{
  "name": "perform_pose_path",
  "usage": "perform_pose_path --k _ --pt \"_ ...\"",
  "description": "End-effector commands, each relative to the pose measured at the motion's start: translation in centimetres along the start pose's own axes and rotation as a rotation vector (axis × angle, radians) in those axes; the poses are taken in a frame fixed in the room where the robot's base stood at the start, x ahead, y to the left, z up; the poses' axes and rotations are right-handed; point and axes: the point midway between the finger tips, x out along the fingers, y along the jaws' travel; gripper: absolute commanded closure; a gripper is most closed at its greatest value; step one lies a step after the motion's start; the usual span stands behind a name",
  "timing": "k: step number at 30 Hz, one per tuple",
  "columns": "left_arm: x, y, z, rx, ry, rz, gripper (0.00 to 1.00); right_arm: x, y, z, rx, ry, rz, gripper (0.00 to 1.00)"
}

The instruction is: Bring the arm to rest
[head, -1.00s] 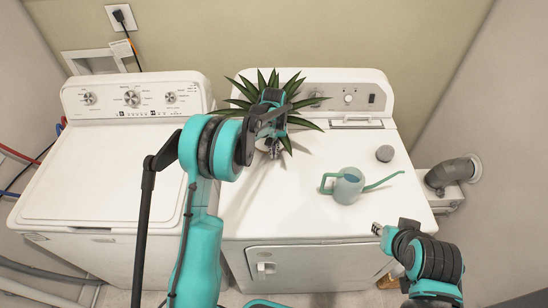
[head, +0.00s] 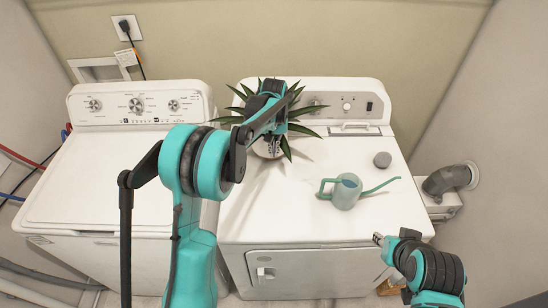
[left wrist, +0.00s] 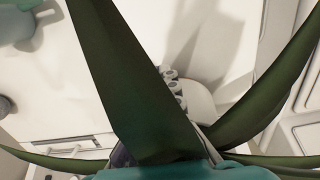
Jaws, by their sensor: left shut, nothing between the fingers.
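My left gripper (head: 273,147) is above the back left part of the dryer top, in front of a spiky green plant (head: 304,130). It is shut with nothing held. Its arm hides much of the plant. In the left wrist view, long leaves (left wrist: 130,70) cross close to the camera and partly cover the fingers (left wrist: 174,86). I cannot tell if the leaves touch the arm. My right gripper (head: 378,239) is near the dryer's front right edge, apart from the watering can; its jaws are too small to judge.
A pale green watering can (head: 346,192) stands on the right of the dryer top (head: 290,215). A grey round object (head: 382,159) lies behind it. A white washer (head: 95,190) stands at left. The dryer's front middle is clear.

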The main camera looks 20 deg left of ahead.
Motion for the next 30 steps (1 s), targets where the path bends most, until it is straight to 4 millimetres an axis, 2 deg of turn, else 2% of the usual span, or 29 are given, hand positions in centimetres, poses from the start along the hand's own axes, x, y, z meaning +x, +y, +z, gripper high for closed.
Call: perform_pose_path --k 3,10,14,17,22,26,30 --pt "-1.0 0.0 0.0 0.000 0.000 0.000 1.00 -0.2 0.0 -0.1 0.000 0.000 0.000 0.69" --pt "-1.4 0.0 0.1 0.001 0.003 0.001 1.00 -0.1 0.0 -0.1 0.000 0.000 0.000 0.69" --pt "-2.5 -0.3 1.4 0.014 0.031 0.009 1.00 0.4 0.0 0.3 0.000 0.000 0.000 0.69" --pt "-4.0 -0.9 3.5 0.038 0.079 0.021 1.00 1.1 0.0 0.8 0.000 0.000 0.000 0.69" --pt "-6.4 -2.2 8.4 0.087 0.186 0.045 1.00 2.4 0.0 1.7 0.000 0.000 0.000 0.69" --pt "-7.2 -3.4 12.5 0.126 0.270 0.060 1.00 3.3 0.0 2.4 0.000 0.000 0.000 0.69" --pt "-6.8 -4.7 17.1 0.168 0.361 0.073 1.00 4.3 0.0 3.1 0.000 0.000 0.000 0.69"
